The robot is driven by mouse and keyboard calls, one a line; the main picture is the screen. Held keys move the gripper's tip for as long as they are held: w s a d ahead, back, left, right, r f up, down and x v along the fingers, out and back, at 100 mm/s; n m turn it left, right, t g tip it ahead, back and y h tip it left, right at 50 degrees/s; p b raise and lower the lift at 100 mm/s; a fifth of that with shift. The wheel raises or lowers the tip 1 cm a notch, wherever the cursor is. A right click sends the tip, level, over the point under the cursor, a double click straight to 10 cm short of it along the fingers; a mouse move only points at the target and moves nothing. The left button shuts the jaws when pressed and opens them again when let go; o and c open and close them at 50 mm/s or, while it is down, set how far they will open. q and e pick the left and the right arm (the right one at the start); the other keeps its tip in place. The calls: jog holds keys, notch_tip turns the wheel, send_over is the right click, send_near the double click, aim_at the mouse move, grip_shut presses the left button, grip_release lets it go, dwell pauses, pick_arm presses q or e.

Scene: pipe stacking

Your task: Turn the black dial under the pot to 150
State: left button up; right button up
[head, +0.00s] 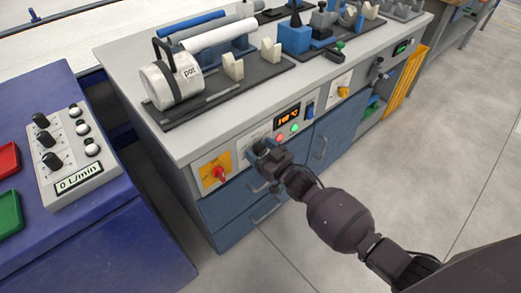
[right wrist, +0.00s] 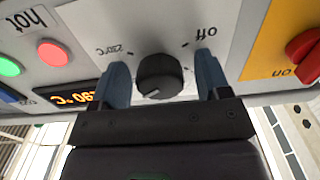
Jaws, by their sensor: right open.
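The black dial (right wrist: 160,77) is on the light front panel, between an upside-down "off" mark and a "230°C" mark in the right wrist view. Its white line points down and slightly left in that view. My right gripper (right wrist: 164,74) is open, with one blue finger on each side of the dial. Whether the fingers touch it, I cannot tell. In the head view my right gripper (head: 260,150) hides the dial.
A red switch on a yellow plate (head: 213,172) is left of the dial in the head view. Red and green buttons (head: 287,132) are on its right. Blue drawers (head: 240,200) lie below. A blue table with a flow box (head: 72,155) stands at left.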

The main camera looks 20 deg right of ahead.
jog(key=c, duration=0.9)
jog(key=shift+c, duration=0.2)
jog(key=shift+n, duration=0.3)
jog(key=n, duration=0.2)
jog(key=shift+n+p, duration=0.3)
jog(key=shift+n, duration=0.1)
jog(key=n, duration=0.6)
jog(key=shift+n, duration=1.3)
